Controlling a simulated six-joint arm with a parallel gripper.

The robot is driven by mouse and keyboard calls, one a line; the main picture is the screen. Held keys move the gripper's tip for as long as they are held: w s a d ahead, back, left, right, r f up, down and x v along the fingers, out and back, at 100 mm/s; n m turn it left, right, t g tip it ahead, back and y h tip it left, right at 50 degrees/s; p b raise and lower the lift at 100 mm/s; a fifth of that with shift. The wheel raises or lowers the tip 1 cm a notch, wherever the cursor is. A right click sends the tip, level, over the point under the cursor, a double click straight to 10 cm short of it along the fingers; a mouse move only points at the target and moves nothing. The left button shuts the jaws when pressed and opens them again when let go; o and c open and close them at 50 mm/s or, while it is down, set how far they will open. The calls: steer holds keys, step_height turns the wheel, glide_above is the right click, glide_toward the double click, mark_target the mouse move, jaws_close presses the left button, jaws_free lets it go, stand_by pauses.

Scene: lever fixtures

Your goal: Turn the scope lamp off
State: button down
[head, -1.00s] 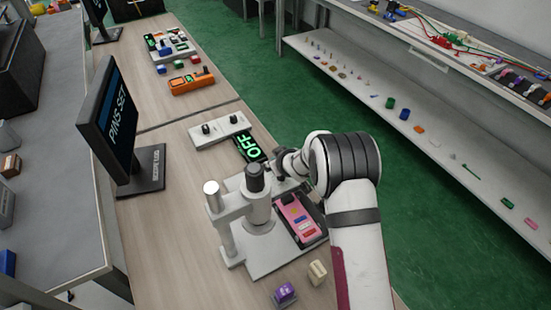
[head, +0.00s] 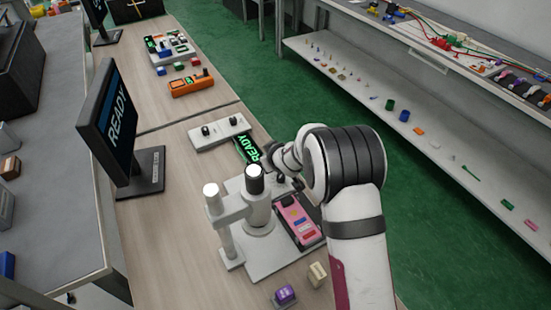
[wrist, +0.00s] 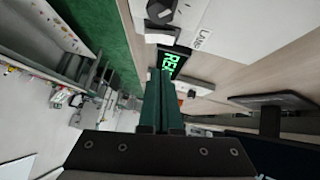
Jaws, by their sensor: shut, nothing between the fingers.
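The scope (head: 257,205) is a pale grey stand with a black-collared tube and a side post. The top of the tube and post look bright white. In the wrist view, a black lever or knob (wrist: 160,11) sits on the white base beside a label reading "LAMP" (wrist: 203,38). The small display (head: 247,150) reads "READY" in green; it also shows in the wrist view (wrist: 171,62). My gripper (wrist: 161,76) is shut and empty, its dark green fingers near the display and short of the lever. In the head view my arm mostly hides it.
A monitor (head: 108,120) reading "READY" stands left of the scope. A white two-knob box (head: 219,131) is behind the display. Purple (head: 285,293) and cream (head: 317,272) blocks are in front.

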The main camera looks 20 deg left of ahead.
steer(key=v, duration=1)
steer(key=shift+w+d+r, duration=0.2)
steer(key=shift+w+d, duration=0.25)
steer(key=shift+d, duration=0.05)
steer(key=x, duration=1)
steer(key=shift+w+a+f, duration=0.1)
steer(key=shift+f, duration=0.1)
steer(key=f, duration=0.2)
steer(key=shift+w+d+f, duration=0.1)
steer(key=shift+d+f, duration=0.2)
steer(key=shift+w+f, duration=0.1)
steer(key=shift+f, duration=0.4)
steer(key=shift+d, duration=0.1)
